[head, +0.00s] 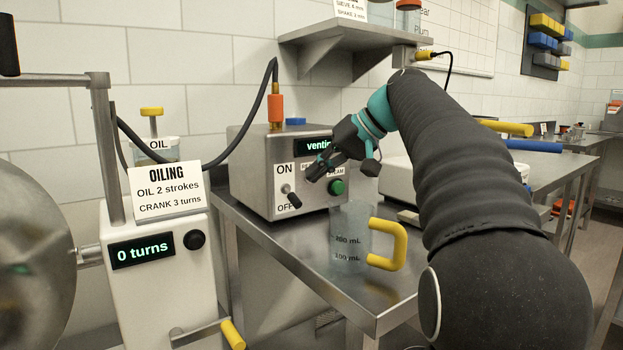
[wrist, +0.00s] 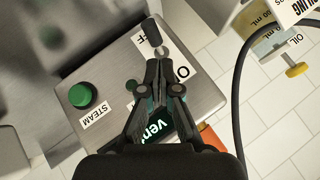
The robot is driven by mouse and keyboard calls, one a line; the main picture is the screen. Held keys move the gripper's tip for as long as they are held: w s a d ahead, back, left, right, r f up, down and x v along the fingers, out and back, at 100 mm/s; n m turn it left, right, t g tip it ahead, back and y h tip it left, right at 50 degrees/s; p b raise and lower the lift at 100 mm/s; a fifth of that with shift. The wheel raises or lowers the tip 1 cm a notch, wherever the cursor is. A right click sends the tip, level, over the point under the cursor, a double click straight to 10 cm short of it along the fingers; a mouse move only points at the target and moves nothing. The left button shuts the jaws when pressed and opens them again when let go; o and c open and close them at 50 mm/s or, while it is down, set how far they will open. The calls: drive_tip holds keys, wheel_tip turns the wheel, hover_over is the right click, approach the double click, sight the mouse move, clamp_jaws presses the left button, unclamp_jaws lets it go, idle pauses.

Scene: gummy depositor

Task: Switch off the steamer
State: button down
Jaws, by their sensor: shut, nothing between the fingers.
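The steamer (head: 255,165) is a grey metal box on the steel table, with a lit display (head: 318,144) reading "venti…", cut off by my gripper. Its toggle lever (head: 294,200) has a dark tip and slants down toward the OFF label. The lever also shows in the wrist view (wrist: 152,32), just beyond my fingertips. A green button (head: 337,187) marked STEAM is to its right. My gripper (head: 312,178) is shut and empty in front of the panel. In the wrist view its fingertips (wrist: 160,58) are close to the lever's base; I cannot tell whether they touch.
A clear measuring jug (head: 348,240) with a yellow handle stands on the steel table (head: 375,300) before the steamer. The white oiling machine (head: 160,290), showing "0 turns", is at left. A dark hose rises from the orange fitting (head: 275,108). A shelf (head: 345,32) hangs above.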

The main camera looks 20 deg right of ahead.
drive_tip(key=s+d+r, duration=0.3)
drive_tip(key=s+d, duration=0.4)
drive_tip(key=shift+s+d+r, duration=0.25)
drive_tip(key=shift+d+r, duration=0.05)
drive_tip(key=shift+d, duration=0.05)
